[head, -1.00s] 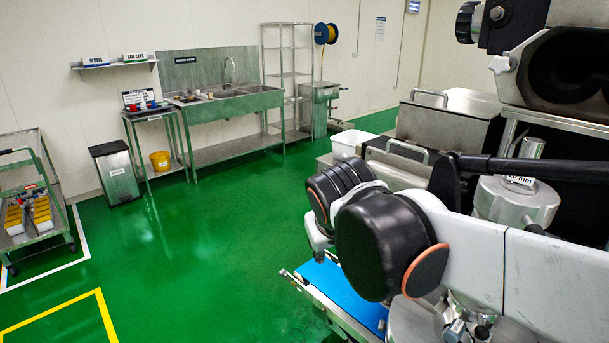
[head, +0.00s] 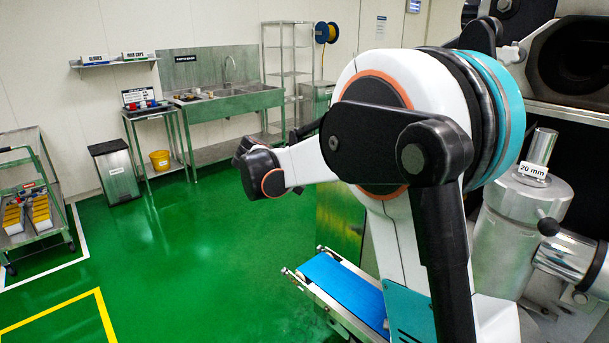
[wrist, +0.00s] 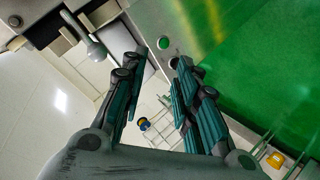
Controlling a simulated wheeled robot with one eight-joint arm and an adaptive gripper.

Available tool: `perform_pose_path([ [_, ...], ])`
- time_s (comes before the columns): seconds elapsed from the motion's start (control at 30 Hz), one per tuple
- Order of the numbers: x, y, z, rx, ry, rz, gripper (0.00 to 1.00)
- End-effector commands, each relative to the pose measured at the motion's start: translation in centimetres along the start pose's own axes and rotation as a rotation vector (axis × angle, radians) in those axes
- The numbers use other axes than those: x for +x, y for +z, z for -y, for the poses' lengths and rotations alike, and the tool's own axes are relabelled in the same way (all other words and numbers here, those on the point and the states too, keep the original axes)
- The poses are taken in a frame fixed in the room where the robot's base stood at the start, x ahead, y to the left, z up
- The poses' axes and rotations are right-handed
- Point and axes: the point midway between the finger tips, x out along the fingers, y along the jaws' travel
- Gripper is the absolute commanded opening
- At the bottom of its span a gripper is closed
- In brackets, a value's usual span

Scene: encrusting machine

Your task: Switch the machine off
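The machine fills the right of the head view, with a steel cylinder (head: 525,215) labelled 20 mm and a blue conveyor belt (head: 340,283). My arm covers its middle part. In the wrist view a steel panel (wrist: 155,18) of the machine lies just beyond my fingertips. It carries a small green round button (wrist: 163,42) and a second, darker round part (wrist: 174,62) beside it. My gripper (wrist: 160,64) is open and empty, its fingertips close to these round parts. I cannot tell whether it touches them. No writing on the panel is readable.
In the head view a sink bench (head: 235,105), a bin (head: 115,172) and a trolley (head: 35,200) stand along the wall. The green floor between is clear.

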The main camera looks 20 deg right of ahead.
Motion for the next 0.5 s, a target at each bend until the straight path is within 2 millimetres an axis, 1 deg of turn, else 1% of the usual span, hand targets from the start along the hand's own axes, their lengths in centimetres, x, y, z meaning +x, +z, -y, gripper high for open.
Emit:
perform_pose_path([
  [0.03, 1.2, -0.8, 1.2, 0.005, 0.033, -0.013, 0.28],
  [0.2, 4.5, -2.7, 4.2, 0.031, 0.15, -0.069, 0.28],
  [0.4, 7.9, -3.9, 8.1, 0.066, 0.282, -0.147, 0.28],
  [0.5, 9.2, -4.0, 10.0, 0.086, 0.342, -0.188, 0.28],
])
